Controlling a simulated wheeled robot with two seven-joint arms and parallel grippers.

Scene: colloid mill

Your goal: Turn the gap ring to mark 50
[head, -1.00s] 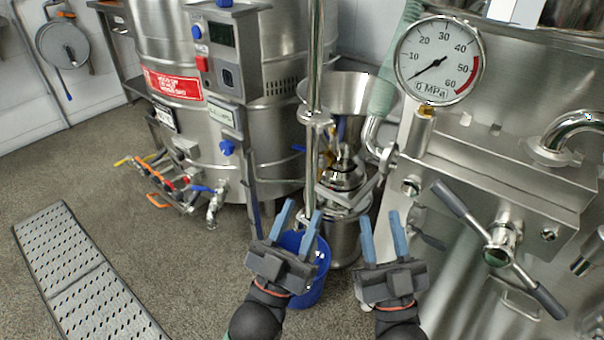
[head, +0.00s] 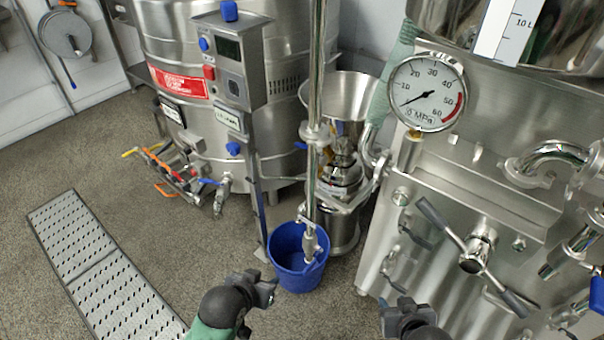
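The colloid mill stands in the middle of the head view, with a wide steel hopper (head: 345,97) on top and a steel body (head: 340,228) below. The gap ring appears to be among the round steel parts under the hopper (head: 343,178). It is small and partly hidden by a vertical steel pipe, and I cannot read its marks. My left gripper (head: 262,287) is low in the picture, in front of and below the mill. My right gripper (head: 404,314) is at the bottom edge, right of the left one. Both are apart from the mill, and their fingers cannot be made out.
A blue bucket (head: 297,262) stands on the floor before the mill, below the steel pipe (head: 316,75). A steel machine with a pressure gauge (head: 427,92) and a bar handle (head: 478,250) fills the right. A large tank (head: 170,45) stands behind left. Floor at left is open beside a drain grate (head: 88,250).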

